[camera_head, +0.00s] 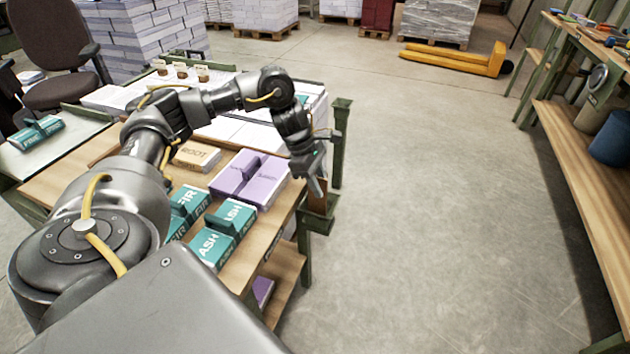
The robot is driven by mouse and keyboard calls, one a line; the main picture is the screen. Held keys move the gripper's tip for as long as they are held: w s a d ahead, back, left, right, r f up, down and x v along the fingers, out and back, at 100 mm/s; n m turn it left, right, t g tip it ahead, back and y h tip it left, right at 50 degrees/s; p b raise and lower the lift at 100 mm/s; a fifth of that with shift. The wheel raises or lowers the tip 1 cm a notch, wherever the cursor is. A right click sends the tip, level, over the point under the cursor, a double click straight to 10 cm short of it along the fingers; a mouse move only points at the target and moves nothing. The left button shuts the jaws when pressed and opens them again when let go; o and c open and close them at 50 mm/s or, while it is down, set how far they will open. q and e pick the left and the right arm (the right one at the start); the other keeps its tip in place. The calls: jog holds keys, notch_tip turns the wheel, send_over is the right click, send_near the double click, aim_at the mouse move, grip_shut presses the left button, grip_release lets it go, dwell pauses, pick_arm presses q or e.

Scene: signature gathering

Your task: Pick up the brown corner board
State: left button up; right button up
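The brown corner board (318,199) shows as a small upright brown piece at a green metal holder on the right edge of the wooden table (288,209). My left gripper (317,187) points down right above it, with its fingertips at the board's upper part. The fingers overlap the board in this view. I cannot tell whether they are closed on it or only beside it. The lower part of the board is hidden by the holder. My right gripper is not in view.
Teal blocks marked ASH (222,240) and FIR, purple blocks (262,187) and a ROOT block (196,156) lie on the table. A green post (340,140) stands just right of the gripper. The floor between table and right-hand workbench (580,170) is clear.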

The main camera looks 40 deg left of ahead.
pick_arm(q)
jog(key=shift+d+f, duration=0.15)
jog(key=shift+f, duration=0.1)
grip_shut()
jog(key=shift+r, duration=0.15)
